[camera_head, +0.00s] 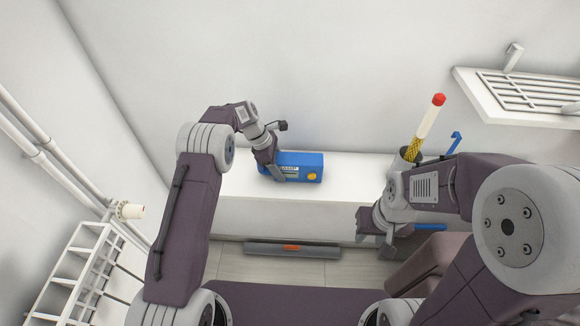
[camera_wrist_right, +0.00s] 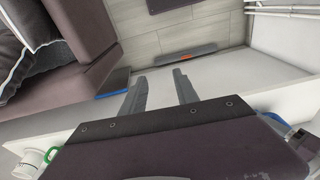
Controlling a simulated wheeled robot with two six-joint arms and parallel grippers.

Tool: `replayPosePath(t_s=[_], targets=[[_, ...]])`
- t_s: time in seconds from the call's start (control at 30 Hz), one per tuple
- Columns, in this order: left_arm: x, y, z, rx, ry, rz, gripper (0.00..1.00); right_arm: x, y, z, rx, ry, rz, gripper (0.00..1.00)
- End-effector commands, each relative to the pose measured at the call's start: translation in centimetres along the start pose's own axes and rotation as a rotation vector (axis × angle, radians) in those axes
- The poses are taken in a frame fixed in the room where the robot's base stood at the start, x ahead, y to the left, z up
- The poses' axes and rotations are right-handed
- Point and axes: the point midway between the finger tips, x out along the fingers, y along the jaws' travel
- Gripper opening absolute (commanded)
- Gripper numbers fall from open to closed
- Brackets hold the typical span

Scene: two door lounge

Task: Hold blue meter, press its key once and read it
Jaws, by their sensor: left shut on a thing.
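The blue meter (camera_head: 308,162) is on the white ledge in the head view, with its display and a yellow key (camera_head: 312,177) facing me. The display's reading is too small to make out. My left gripper (camera_head: 276,172) is shut on the meter at its left part, hiding some of that side. My right gripper (camera_head: 388,250) is well to the right of the meter and nearer to me, empty. In the right wrist view its two fingers (camera_wrist_right: 160,88) stand apart, with bare ledge and floor beyond them.
The white ledge (camera_head: 345,190) is bare between the meter and my right arm. A red-tipped white and yellow stick (camera_head: 427,122) and a blue hook (camera_head: 455,142) stand behind that arm. A wall rack (camera_head: 525,95) is at right. A grey bar with orange (camera_head: 290,248) lies in front.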

Motion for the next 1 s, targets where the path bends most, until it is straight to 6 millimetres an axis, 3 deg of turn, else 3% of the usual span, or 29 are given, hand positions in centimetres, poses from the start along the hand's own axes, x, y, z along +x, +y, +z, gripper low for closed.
replayPosePath(t_s=[0.03, 0.13, 1.0], targets=[[0.08, -0.02, -0.04, 0.0, 0.0, -0.001, 0.19, 0.01, 0.0, 0.0, 0.0, 0.0, 0.0, 0.28], [0.09, -0.03, -0.04, 0.0, 0.0, -0.001, 0.19, 0.01, 0.0, 0.0, 0.0, 0.0, 0.0, 0.0], [0.19, -0.12, -0.09, 0.0, 0.001, -0.004, 0.19, 0.03, 0.0, 0.0, 0.0, 0.0, 0.0, 0.0]])
